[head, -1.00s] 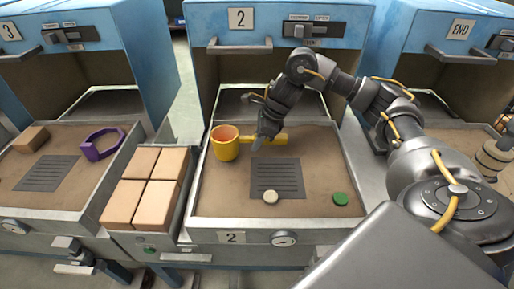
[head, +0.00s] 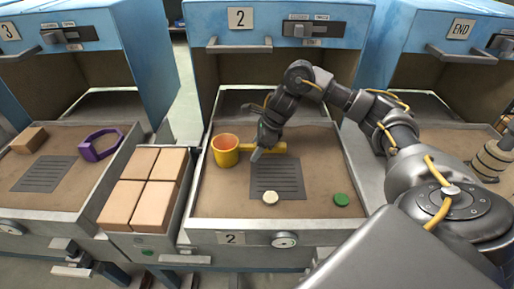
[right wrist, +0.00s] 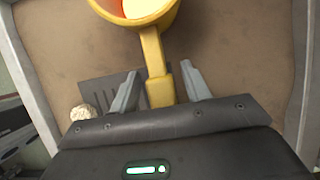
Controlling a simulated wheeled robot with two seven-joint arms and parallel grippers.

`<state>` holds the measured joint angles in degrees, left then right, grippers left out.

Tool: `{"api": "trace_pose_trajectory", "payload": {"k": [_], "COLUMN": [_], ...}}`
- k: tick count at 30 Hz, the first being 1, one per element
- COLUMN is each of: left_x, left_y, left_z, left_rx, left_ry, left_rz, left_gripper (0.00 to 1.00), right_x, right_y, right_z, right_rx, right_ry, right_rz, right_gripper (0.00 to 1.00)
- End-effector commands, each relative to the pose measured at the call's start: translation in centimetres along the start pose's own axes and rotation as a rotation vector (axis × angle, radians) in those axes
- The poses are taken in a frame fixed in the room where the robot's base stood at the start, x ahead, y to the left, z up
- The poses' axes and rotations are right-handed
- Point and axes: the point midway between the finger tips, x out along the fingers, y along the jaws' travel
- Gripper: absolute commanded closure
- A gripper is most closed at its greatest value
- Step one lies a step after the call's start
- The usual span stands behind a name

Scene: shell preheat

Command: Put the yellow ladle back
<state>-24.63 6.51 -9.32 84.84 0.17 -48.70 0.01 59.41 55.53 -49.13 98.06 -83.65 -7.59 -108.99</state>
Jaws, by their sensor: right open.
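The yellow ladle (head: 225,152) sits in the middle tray, toward its back left, with its cup upright and its handle pointing right. In the right wrist view the ladle's handle (right wrist: 152,52) runs down between my two fingers. My right gripper (head: 260,150) is open around the handle, with a gap on both sides of it, as the right wrist view (right wrist: 160,85) shows. The fingers hide part of the handle in the head view. My left gripper is out of view.

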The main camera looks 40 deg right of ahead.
Motion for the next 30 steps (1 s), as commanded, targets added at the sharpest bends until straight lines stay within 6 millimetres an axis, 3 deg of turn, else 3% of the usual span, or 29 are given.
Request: {"api": "trace_pose_trajectory", "payload": {"k": [7, 21, 30], "left_x": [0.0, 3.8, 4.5], "left_y": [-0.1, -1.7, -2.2], "left_z": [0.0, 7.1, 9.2], "left_rx": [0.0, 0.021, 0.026], "left_ry": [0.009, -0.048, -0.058], "left_rz": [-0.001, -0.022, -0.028], "left_gripper": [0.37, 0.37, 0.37], "right_x": [-0.9, -10.3, -12.2], "right_y": [-0.1, -0.1, 0.0], "right_z": [0.1, 0.1, 0.0], "right_rx": [-0.001, -0.001, 0.001], "right_ry": [0.0, -0.001, 0.0], "right_rz": [-0.003, -0.003, -0.001], "right_gripper": [0.53, 0.53, 0.53]}}
